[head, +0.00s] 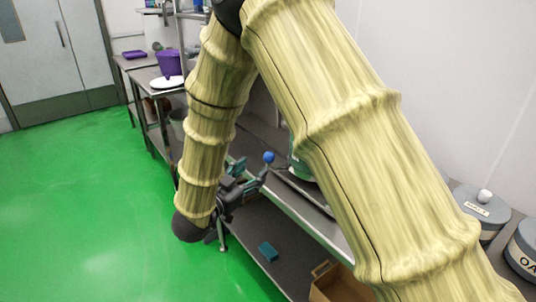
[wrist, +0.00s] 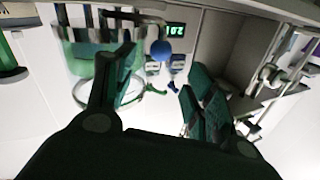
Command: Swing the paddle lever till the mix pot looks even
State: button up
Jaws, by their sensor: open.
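The paddle lever shows as a blue ball knob (head: 268,157) close to my gripper (head: 250,174) at the bench's front edge. In the wrist view, the blue knob (wrist: 161,50) appears beyond my open gripper (wrist: 155,72), in the gap between the two dark green fingers. I see no finger touching it. The mix pot (wrist: 82,50) is a see-through vessel with a green band, partly behind the left finger in the wrist view. In the head view my arm hides most of the pot. I cannot tell how even its contents are.
A lit green display (wrist: 176,29) is near the knob. Grey lidded canisters (head: 482,212) stand on the bench at right. A teal block (head: 267,251) and a cardboard box (head: 338,287) are below the bench top. Green floor is clear at left.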

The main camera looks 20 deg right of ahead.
aim_at(266, 159)
jog(key=x, duration=1)
jog(key=shift+w+d+p, duration=0.15)
jog(key=shift+p, duration=0.25)
jog(key=shift+c, duration=0.4)
grip_shut()
